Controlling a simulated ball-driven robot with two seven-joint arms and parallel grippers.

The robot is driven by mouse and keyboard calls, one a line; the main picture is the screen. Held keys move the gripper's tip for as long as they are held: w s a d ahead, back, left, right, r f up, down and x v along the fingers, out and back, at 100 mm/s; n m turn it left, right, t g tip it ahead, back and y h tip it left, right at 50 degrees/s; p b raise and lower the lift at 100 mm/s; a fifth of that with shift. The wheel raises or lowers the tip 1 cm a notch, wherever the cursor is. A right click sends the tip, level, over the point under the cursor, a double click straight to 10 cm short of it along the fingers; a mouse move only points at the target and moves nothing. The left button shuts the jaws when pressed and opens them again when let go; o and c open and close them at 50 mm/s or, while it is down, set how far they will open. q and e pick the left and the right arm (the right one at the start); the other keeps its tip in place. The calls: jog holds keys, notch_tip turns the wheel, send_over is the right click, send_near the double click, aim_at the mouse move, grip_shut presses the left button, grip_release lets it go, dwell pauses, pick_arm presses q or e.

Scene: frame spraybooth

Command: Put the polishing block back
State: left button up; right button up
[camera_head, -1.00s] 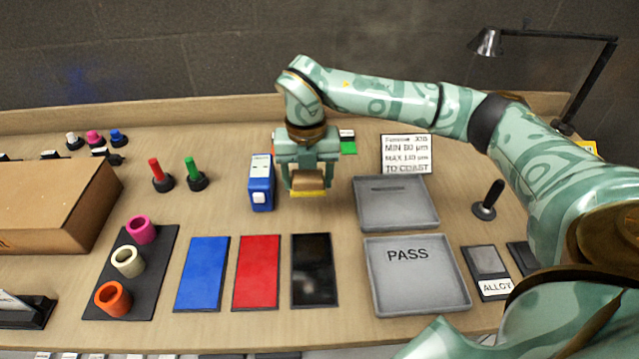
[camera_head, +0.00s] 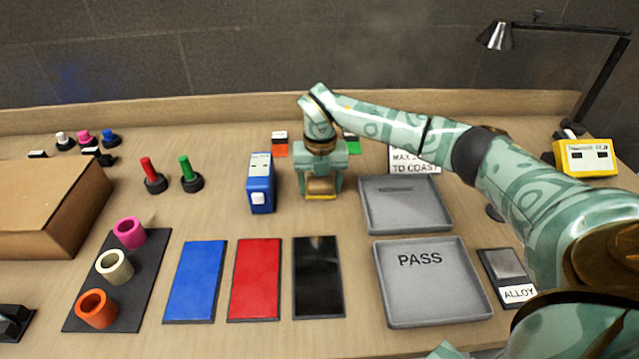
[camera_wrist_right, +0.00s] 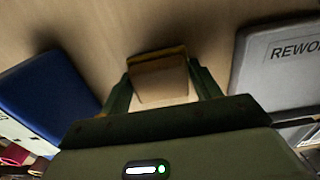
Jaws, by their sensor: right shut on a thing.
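The polishing block (camera_head: 321,187) is a small tan block with a yellow base. My right gripper (camera_head: 322,182) is shut on it, with a finger on each side, between the blue gauge (camera_head: 261,184) and the upper grey tray (camera_head: 405,225). In the right wrist view the block (camera_wrist_right: 158,80) sits between the fingers of the gripper (camera_wrist_right: 162,88) over bare bench. I cannot tell whether its base touches the bench. My left gripper is out of view.
The wrist view shows the upper tray marked REWORK (camera_wrist_right: 290,50). In front lie the blue (camera_head: 196,281), red (camera_head: 255,280) and black (camera_head: 318,278) panels and the PASS tray (camera_head: 430,295). Red (camera_head: 150,172) and green (camera_head: 187,172) handles stand left.

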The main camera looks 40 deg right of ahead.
aim_at(320, 181)
jog(key=shift+f, duration=0.1)
jog(key=o, duration=1)
jog(key=shift+o, duration=0.2)
notch_tip(320, 181, up, 12)
jog(key=p, duration=0.3)
jog(key=shift+r+p, duration=0.2)
jog(key=shift+p, duration=0.15)
